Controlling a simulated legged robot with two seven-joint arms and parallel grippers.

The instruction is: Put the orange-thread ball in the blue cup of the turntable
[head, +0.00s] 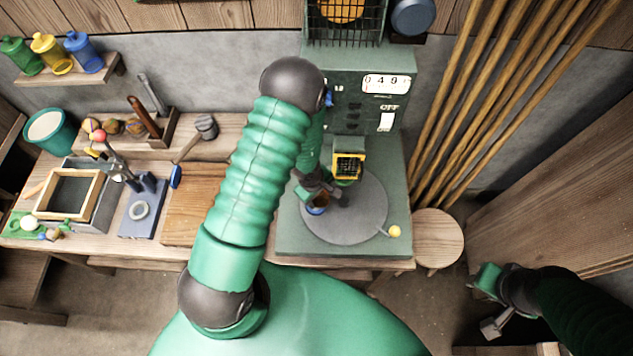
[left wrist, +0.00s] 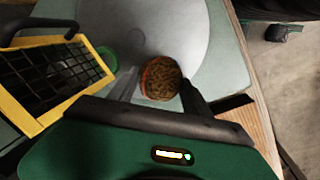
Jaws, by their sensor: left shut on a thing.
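The ball (left wrist: 160,78), brown and woven with an orange band on its left side, is between the fingers of my left gripper (left wrist: 157,90) in the left wrist view. The gripper is shut on it. In the head view my left gripper (head: 318,199) is over the left part of the grey round turntable (head: 362,218). A blue rim, apparently the blue cup (head: 316,211), shows just below the gripper; most of it is hidden. I cannot tell whether the ball touches it. A green cup (left wrist: 106,60) shows in the left wrist view. My right gripper (head: 490,303) is at the lower right, away from the table.
A yellow-framed dark grid (head: 347,167) stands close behind my left gripper. The green machine (head: 350,110) rises behind the turntable. A yellow knob (head: 394,231) is at the turntable's front right. A round stool (head: 437,238) stands to the right. Several balls (head: 110,127) lie on the left bench.

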